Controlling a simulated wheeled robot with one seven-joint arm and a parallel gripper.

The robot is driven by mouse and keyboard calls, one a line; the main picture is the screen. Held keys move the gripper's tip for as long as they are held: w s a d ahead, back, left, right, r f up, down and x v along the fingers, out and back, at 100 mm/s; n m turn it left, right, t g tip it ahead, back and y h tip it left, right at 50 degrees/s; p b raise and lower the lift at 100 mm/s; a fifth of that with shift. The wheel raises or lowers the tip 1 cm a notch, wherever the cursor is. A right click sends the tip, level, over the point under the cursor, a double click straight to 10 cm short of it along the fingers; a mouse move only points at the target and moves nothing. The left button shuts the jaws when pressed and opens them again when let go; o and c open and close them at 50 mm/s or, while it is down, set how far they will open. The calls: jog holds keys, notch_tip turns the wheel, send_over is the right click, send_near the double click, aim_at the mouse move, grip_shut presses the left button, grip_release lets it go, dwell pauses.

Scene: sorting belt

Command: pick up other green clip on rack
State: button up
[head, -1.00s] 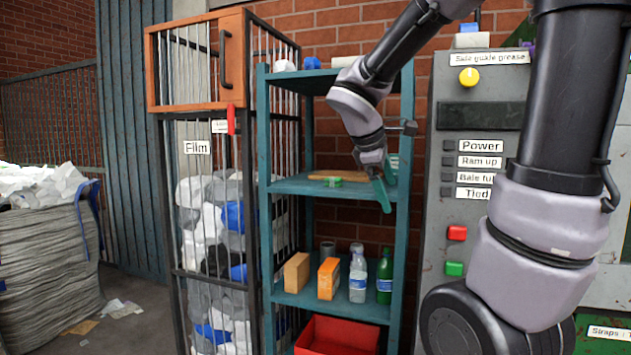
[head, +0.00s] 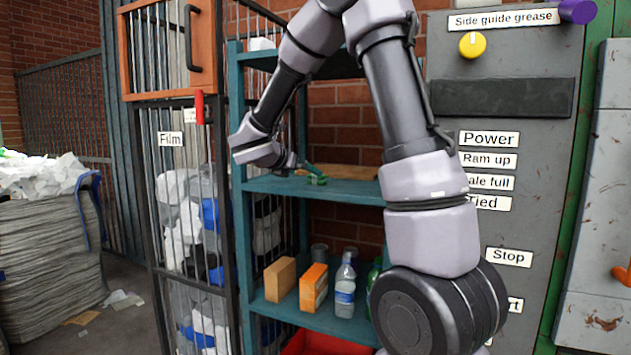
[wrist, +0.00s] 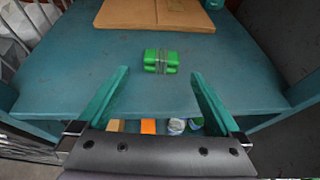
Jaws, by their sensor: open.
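A green clip (head: 317,180) lies on the teal rack's middle shelf (head: 345,191). In the wrist view the clip (wrist: 161,61) shows as two green bars side by side with thin grey bands around their middle. My gripper (wrist: 160,73) is open and empty, with its two teal fingers spread wide. The clip lies just beyond the fingertips, centred between them, and apart from both. I see only one green clip now.
A flat cardboard piece (wrist: 155,14) lies behind the clip. The lower shelf holds an orange box (head: 313,288), a brown box (head: 280,279) and bottles (head: 345,287). Rack posts (head: 239,190) flank the shelf. The film cage (head: 175,230) stands left, the control panel (head: 500,110) right.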

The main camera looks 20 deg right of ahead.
aim_at(315, 185)
jog(key=x, duration=0.7)
jog(key=shift+d+f, duration=0.2)
jog(key=shift+f, duration=0.1)
